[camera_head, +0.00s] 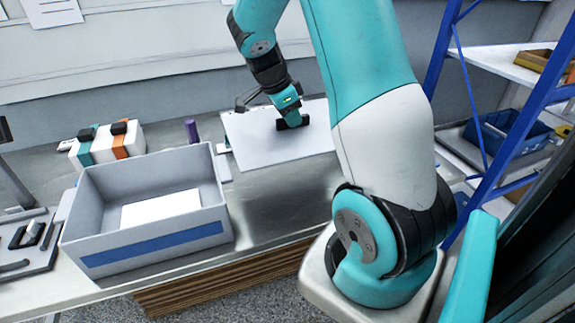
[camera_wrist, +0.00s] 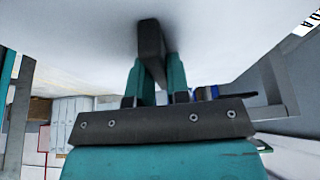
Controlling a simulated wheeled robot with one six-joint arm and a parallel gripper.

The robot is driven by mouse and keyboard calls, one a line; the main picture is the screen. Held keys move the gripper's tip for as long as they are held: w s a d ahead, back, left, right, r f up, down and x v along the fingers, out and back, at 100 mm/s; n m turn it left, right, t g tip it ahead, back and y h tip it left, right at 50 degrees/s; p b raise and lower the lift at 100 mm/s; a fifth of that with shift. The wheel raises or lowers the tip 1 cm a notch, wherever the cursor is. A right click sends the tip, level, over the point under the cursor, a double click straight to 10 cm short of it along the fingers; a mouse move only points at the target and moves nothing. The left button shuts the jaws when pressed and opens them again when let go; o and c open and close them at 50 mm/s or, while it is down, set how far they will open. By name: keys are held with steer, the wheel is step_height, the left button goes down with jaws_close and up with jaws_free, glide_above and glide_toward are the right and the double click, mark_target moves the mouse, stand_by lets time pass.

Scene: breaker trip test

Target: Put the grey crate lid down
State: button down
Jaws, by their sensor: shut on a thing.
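The grey crate lid (camera_head: 258,145) is a flat pale panel with a dark handle block (camera_head: 292,122). My gripper (camera_head: 290,116) is shut on that handle. The lid appears held above the back of the bench, right of the open grey crate (camera_head: 150,245). In the wrist view the lid (camera_wrist: 80,40) fills the upper part, with the dark handle (camera_wrist: 151,42) between the teal fingers of my gripper (camera_wrist: 153,80).
White boxes with teal and orange bands (camera_head: 108,142) stand behind the crate. A purple cylinder (camera_head: 191,131) is left of the lid. A dark tool tray (camera_head: 28,245) lies at the left. The bare steel bench top (camera_head: 270,215) is clear. A blue-framed shelf (camera_head: 448,45) stands at the right.

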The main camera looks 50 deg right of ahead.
step_height(320, 180, down, 15)
steer(key=shift+f+p, duration=0.1)
steer(key=shift+p, duration=0.3)
steer(key=shift+f, duration=0.1)
steer(key=c, duration=1.1)
jaws_free()
